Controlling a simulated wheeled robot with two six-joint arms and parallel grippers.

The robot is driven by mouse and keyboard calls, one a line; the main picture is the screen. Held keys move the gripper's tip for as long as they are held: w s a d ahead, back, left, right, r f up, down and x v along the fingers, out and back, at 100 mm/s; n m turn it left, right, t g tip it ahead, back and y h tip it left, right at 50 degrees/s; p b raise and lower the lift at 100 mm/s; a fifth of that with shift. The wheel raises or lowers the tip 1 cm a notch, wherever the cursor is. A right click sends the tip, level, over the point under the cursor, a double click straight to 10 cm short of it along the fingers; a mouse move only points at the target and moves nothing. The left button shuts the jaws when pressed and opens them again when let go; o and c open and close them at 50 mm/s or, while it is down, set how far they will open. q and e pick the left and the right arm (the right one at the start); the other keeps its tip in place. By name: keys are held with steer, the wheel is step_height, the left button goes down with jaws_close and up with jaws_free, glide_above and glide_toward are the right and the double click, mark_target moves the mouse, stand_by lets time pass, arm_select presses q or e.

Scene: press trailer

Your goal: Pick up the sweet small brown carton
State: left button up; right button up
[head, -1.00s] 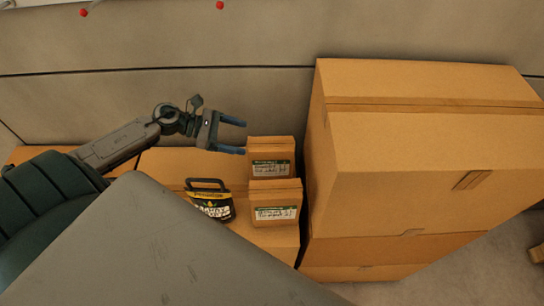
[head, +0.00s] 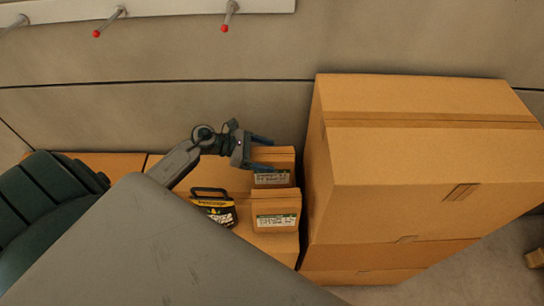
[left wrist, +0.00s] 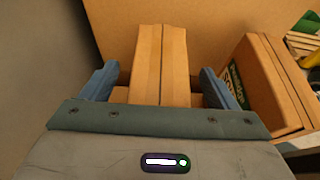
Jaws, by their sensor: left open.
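Two small brown cartons with white and green labels stand on a larger box. The back small carton (head: 284,178) is partly behind my left gripper (head: 262,154), and the front small carton (head: 275,211) stands just nearer. The label print is too small to tell which is the sweet one. My left gripper is open, its blue fingers over the back carton. In the left wrist view the back carton (left wrist: 160,52) lies between the open fingers (left wrist: 158,84), with gaps at both sides. The front carton (left wrist: 262,92) is at the right there. My right gripper is out of view.
A black and yellow packet with a handle (head: 214,207) stands left of the front carton. A tall stack of large cardboard boxes (head: 420,155) rises close on the right. The trailer wall (head: 270,105) is behind, with red-tipped pegs (head: 225,28) above.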

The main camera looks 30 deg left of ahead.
arm_select(q)
steer(key=shift+w+d+f, duration=0.15)
steer(key=shift+d, duration=0.1)
jaws_close()
stand_by(0.4)
steer(key=shift+r, duration=0.2)
